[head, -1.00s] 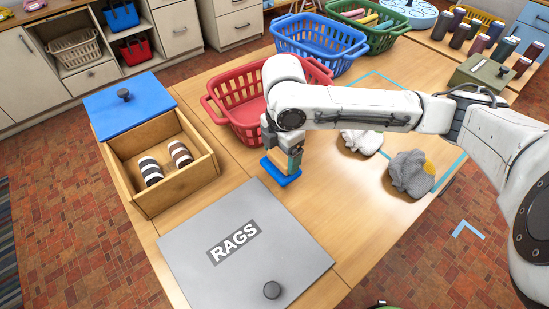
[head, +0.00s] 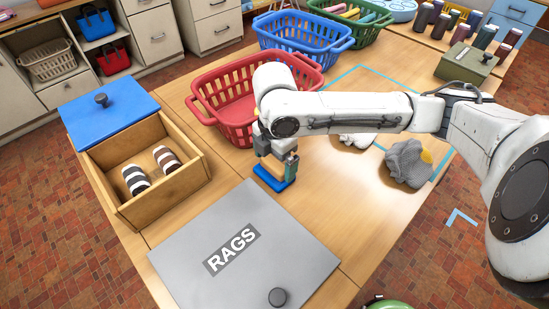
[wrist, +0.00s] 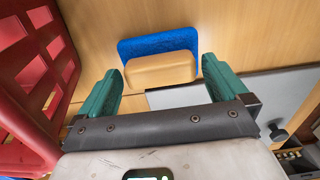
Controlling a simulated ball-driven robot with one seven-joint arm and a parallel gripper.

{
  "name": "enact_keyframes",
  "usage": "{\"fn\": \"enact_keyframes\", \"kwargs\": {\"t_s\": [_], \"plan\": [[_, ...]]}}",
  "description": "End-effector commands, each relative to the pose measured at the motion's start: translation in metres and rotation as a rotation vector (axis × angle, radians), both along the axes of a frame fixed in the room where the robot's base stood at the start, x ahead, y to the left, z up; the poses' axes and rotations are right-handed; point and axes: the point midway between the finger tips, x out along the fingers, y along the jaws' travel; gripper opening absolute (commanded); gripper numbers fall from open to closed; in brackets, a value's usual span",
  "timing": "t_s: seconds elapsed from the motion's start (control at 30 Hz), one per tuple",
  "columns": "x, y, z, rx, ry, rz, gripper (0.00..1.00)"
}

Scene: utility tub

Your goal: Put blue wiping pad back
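The blue wiping pad (head: 270,181) has a tan block handle; in the wrist view the blue pad (wrist: 158,43) lies beyond its handle (wrist: 162,70). My gripper (head: 276,163) is directly above it, fingers pointing down.
The grey RAGS panel (head: 210,275) with a knob lies in front. An open wooden box (head: 195,185) with striped rolls and a blue lid (head: 108,122) is left. A red basket (head: 230,130) stands close behind my gripper. Grey cloth (head: 408,162) and white cloth (head: 358,139) lie right.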

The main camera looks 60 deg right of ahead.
Motion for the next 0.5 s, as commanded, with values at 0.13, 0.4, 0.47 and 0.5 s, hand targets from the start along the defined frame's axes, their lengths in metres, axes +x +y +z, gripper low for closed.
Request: {"fn": "enact_keyframes", "kwargs": {"t_s": [0.13, 0.4, 0.47, 0.5], "plan": [[0.0, 0.0, 0.001, 0.0, 0.0, 0.0, 1.0], [0.001, 0.0, 0.033, -0.002, -0.003, 0.002, 1.0], [0.001, 0.0, 0.046, -0.002, -0.004, 0.002, 1.0], [0.001, 0.0, 0.055, -0.002, -0.003, 0.001, 1.0]]}}
